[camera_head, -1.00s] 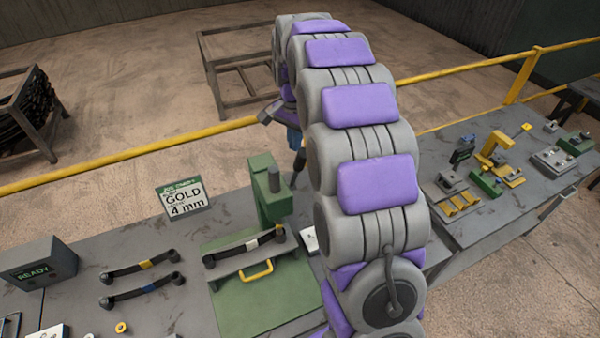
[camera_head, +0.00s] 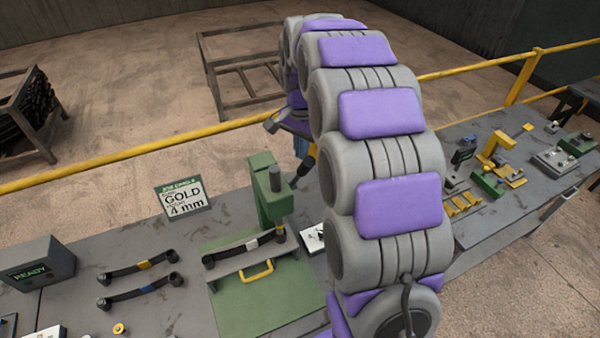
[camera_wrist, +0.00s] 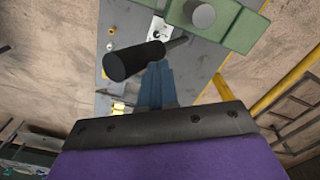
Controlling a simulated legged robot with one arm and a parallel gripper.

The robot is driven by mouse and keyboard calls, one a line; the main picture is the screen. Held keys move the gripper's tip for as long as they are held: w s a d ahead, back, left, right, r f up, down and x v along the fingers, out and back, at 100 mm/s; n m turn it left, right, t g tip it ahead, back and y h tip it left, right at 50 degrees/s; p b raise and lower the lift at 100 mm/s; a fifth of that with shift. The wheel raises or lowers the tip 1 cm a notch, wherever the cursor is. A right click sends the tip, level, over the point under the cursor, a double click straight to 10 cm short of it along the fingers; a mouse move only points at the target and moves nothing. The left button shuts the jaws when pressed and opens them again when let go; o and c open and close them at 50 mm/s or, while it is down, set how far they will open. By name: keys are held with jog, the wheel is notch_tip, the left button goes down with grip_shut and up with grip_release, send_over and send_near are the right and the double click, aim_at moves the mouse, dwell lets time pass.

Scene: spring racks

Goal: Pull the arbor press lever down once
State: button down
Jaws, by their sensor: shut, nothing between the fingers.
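The green arbor press (camera_head: 266,188) stands on the bench left of my arm. Its lever has a black handle (camera_head: 309,163), which sticks up beside the press head. In the wrist view the black handle (camera_wrist: 130,62) is large, with a thin dark rod running toward the green press head (camera_wrist: 236,28). My gripper (camera_head: 300,147) has blue fingers, partly hidden by my arm in the head view. In the wrist view my gripper (camera_wrist: 158,75) is shut and empty, with its tips close beside the handle. I cannot tell whether they touch it.
A black bar with a white band (camera_head: 245,245) lies across the green press base. Two similar bars (camera_head: 138,266) and a READY box (camera_head: 38,264) are on the left. A GOLD 4 mm sign (camera_head: 183,197) stands behind. A yellow rail (camera_head: 130,151) runs behind the bench.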

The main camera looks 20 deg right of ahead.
jog(key=shift+s+f+b, duration=0.3)
jog(key=shift+s+f, duration=0.15)
jog(key=shift+s, duration=0.25)
jog(key=shift+s+f+b, duration=0.3)
jog(key=shift+s+f, duration=0.1)
jog(key=shift+s, duration=0.3)
jog(key=shift+f, duration=0.1)
jog(key=s+f+b, duration=0.2)
jog(key=s+f, duration=0.1)
jog(key=shift+s+a, duration=0.1)
jog(key=shift+f, duration=0.15)
jog(key=shift+s+f+b, duration=0.5)
jog(key=shift+s+f, duration=0.1)
jog(key=shift+f, duration=0.3)
jog(key=shift+s+f+b, duration=0.45)
jog(key=shift+s+f, duration=0.1)
jog(key=shift+f, duration=0.3)
